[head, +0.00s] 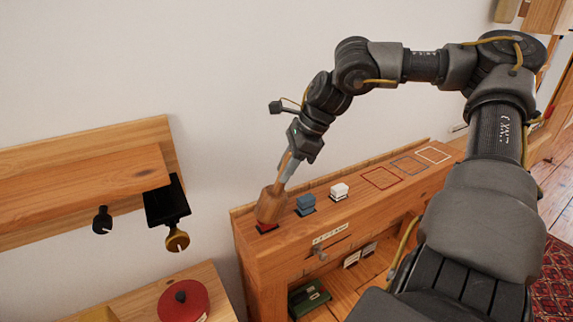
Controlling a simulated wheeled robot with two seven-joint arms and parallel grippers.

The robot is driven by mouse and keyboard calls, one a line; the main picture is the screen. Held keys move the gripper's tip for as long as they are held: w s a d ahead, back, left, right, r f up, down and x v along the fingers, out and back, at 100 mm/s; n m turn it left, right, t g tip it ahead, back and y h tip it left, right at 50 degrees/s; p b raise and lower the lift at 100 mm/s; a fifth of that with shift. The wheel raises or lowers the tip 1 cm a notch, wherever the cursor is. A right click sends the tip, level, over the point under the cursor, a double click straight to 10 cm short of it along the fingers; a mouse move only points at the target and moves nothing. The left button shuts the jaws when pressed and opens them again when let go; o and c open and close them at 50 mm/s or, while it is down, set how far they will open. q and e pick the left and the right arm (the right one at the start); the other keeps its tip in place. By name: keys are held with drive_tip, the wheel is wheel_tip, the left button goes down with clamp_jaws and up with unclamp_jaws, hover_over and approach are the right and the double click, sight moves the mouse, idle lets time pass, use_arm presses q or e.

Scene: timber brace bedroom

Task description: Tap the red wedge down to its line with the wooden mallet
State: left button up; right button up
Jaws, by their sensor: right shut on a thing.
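My right gripper (293,160) is shut on the wooden mallet (272,204). The mallet's head is over the red wedge (268,227) at the left end of the timber beam (286,240). Only a low red part of the wedge shows below the mallet head; the rest is hidden, and so is its line. I cannot tell whether the head touches the wedge. A blue wedge (305,203) and a white wedge (339,190) stand in the beam to the right. My left gripper is not in view.
Red, grey and white outlined squares mark the beam's top to the right (380,178). A round red object (183,300) sits below. A green case (308,298) lies under the beam.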

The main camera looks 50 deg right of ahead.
drive_tip(key=shift+w+r+p, duration=0.1)
drive_tip(key=shift+r+p, duration=0.25)
drive_tip(key=shift+r, duration=0.05)
wheel_tip(320, 180, up, 4)
drive_tip(key=p, duration=0.2)
drive_tip(key=shift+p, duration=0.4)
